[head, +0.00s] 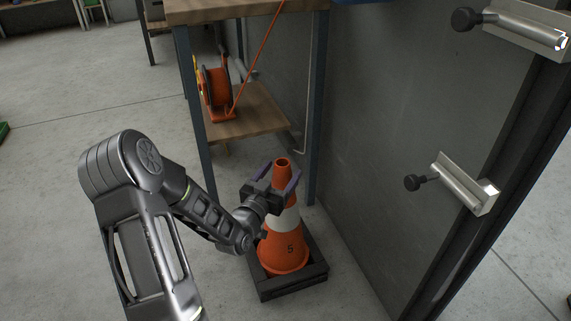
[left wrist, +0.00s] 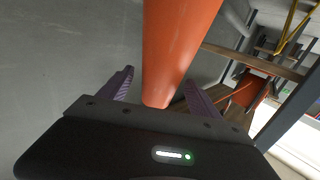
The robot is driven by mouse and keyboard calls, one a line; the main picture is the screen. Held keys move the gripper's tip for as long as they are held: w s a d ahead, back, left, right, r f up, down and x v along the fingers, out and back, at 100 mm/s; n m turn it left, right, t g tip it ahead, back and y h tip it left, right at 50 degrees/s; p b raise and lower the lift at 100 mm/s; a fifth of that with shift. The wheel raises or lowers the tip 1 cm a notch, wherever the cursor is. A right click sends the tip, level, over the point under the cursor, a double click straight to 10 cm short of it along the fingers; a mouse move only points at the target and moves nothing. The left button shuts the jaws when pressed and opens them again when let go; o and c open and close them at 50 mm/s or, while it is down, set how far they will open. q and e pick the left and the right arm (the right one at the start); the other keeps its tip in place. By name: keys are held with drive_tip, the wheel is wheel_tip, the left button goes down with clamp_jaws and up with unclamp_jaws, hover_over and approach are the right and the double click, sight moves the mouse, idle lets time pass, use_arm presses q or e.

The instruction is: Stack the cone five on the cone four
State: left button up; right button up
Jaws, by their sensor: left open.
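No cone marked four is visible; I cannot tell whether another is under cone five. My right gripper is not in view.
A workbench with a wooden lower shelf (head: 245,125) stands behind the cone and bears an orange hose reel (head: 217,88). A grey wall panel (head: 400,120) with metal handles (head: 465,183) is close on the right. Open floor lies to the left.

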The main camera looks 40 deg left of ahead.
use_arm(q)
drive_tip(key=shift+s+d+p, duration=0.2)
drive_tip(key=shift+s, duration=0.8)
drive_tip(key=shift+s+d+p, duration=0.2)
drive_tip(key=shift+s, duration=0.75)
